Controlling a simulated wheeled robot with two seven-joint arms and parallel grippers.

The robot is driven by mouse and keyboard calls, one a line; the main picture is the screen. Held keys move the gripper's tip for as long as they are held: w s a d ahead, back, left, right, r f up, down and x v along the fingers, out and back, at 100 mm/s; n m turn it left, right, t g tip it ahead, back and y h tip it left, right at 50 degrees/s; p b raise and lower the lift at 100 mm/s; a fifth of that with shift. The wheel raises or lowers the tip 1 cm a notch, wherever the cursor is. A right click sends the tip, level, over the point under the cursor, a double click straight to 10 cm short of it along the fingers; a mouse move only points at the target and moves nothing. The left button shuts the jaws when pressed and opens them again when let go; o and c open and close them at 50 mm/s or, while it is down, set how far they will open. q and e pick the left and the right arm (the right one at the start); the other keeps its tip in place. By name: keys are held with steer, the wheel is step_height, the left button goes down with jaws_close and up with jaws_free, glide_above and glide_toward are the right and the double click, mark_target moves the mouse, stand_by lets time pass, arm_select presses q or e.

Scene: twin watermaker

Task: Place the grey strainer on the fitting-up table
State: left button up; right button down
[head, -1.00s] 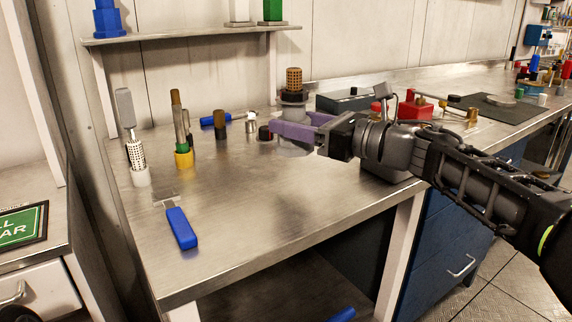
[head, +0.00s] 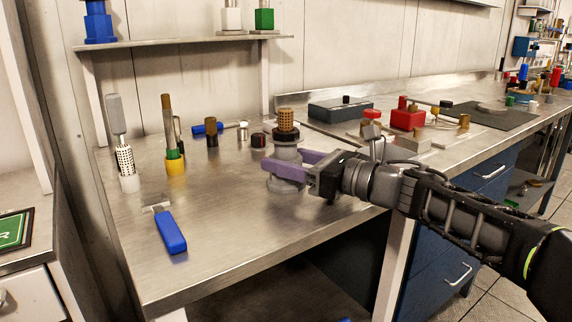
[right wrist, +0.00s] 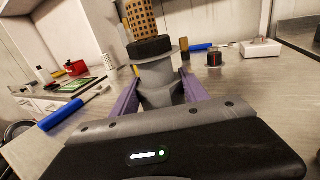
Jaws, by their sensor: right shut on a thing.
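The grey strainer (head: 285,153) is a grey flanged body with a black collar and a brown perforated cylinder on top. It stands upright at the middle of the fitting-up table (head: 230,225). My right gripper (head: 287,170) is shut on the grey body from the right, its purple fingers on either side. The strainer's base appears to be at the tabletop, but I cannot tell for sure that it touches. In the right wrist view the strainer (right wrist: 155,72) is upright between the fingers, its base hidden by the gripper. My left gripper is not in view.
A blue-handled scraper (head: 171,232) lies at the front left. A white perforated cylinder (head: 125,160) and a yellow-based tool (head: 175,165) stand behind it. A black-and-red knob (head: 258,140) is close behind the strainer. A dark box (head: 340,108) is at the back. The front middle is clear.

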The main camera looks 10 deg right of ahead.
steer(key=c, duration=0.6)
jaws_free()
steer(key=v, duration=1.2)
steer(key=shift+p, duration=0.4)
